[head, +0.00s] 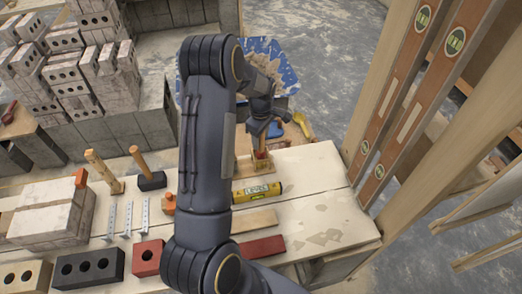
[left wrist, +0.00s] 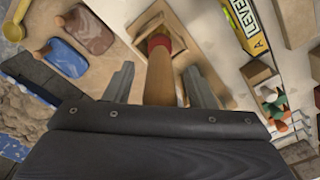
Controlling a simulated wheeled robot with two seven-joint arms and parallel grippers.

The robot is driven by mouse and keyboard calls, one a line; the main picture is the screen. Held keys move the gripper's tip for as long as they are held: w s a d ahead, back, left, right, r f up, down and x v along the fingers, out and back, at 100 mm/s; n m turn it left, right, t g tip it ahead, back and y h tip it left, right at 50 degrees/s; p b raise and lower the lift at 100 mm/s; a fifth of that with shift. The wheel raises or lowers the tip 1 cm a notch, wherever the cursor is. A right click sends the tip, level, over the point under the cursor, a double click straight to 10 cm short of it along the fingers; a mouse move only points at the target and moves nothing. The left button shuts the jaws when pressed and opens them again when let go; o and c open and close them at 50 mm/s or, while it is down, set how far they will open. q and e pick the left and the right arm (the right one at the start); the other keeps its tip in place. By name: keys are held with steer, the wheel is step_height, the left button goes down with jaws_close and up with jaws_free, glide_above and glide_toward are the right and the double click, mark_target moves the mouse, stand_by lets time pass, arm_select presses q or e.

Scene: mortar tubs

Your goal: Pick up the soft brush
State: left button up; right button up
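A wooden handle with a red collar, which I take for the soft brush (head: 260,154), stands in a small wooden holder (head: 242,168) on the bench. It also shows in the left wrist view (left wrist: 160,75), with the holder (left wrist: 196,52) around its far end. No bristles can be made out. My left gripper (head: 262,128) is above the holder, pointing down. In the left wrist view my left gripper (left wrist: 159,72) is open, one finger on each side of the handle, with gaps between. My right gripper is not in view.
A yellow level (head: 257,192) lies close in front of the holder. A blue-edged mortar tub (head: 285,75) is behind. Hammers (head: 150,180), metal strips and bricks (head: 90,268) fill the bench's left. Tall levels (head: 440,60) lean at right. The bench's right end is mostly clear.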

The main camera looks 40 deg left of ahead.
arm_select(q)
steer(key=c, duration=1)
steer(key=shift+r, duration=0.1)
step_height(320, 180, up, 10)
steer(key=shift+f+b, duration=0.1)
steer(key=shift+b, duration=0.2)
steer(key=o, duration=0.3)
jaws_close()
